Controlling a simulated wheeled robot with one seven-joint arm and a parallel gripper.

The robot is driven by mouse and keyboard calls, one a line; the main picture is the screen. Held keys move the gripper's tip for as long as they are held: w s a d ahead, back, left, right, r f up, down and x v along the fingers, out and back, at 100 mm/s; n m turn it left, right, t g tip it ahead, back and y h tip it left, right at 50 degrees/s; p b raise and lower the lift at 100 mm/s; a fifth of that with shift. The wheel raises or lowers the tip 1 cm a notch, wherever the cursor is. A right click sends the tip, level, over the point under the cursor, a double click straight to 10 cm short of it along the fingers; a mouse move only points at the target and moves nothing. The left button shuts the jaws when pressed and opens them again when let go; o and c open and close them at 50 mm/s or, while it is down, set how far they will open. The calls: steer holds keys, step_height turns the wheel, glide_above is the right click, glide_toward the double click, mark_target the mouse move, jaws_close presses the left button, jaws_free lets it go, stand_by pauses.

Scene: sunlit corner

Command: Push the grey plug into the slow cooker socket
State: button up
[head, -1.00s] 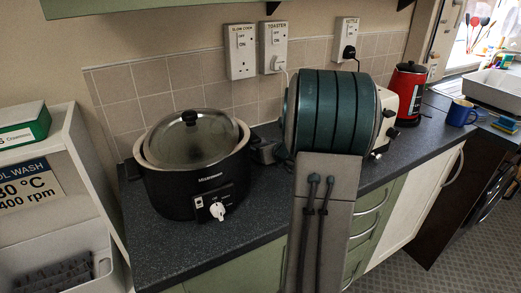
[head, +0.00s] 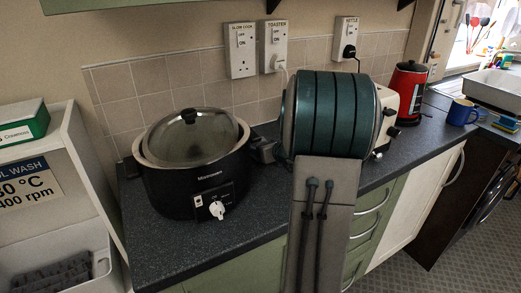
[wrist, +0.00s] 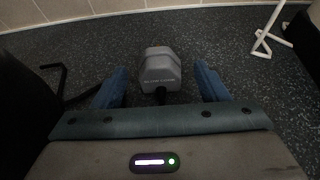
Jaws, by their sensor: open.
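The grey plug (wrist: 160,68) lies on the dark worktop in the wrist view, with lettering on its near face and a dark cable at its near end. My gripper (wrist: 160,76) is open, with one blue finger on each side of the plug and a visible gap on both sides. In the head view my arm hides most of the gripper area. The slow cooker socket (head: 240,64) is the left one on the tiled wall, labelled, with its holes empty. The black slow cooker (head: 195,165) with a glass lid stands on the worktop below it.
The toaster socket (head: 273,58) and kettle socket (head: 346,47) hold plugs. A cream toaster (head: 388,108), red kettle (head: 407,92) and blue mug (head: 461,113) stand to the right. Bare worktop (head: 165,243) lies in front of the cooker. A white bent object (wrist: 268,32) lies right of the plug.

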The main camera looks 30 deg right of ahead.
steer(key=c, duration=1.4)
steer(key=shift+o, duration=0.2)
steer(key=shift+s+a+b, duration=0.2)
steer(key=shift+s+b, duration=0.3)
steer(key=shift+s, duration=2.5)
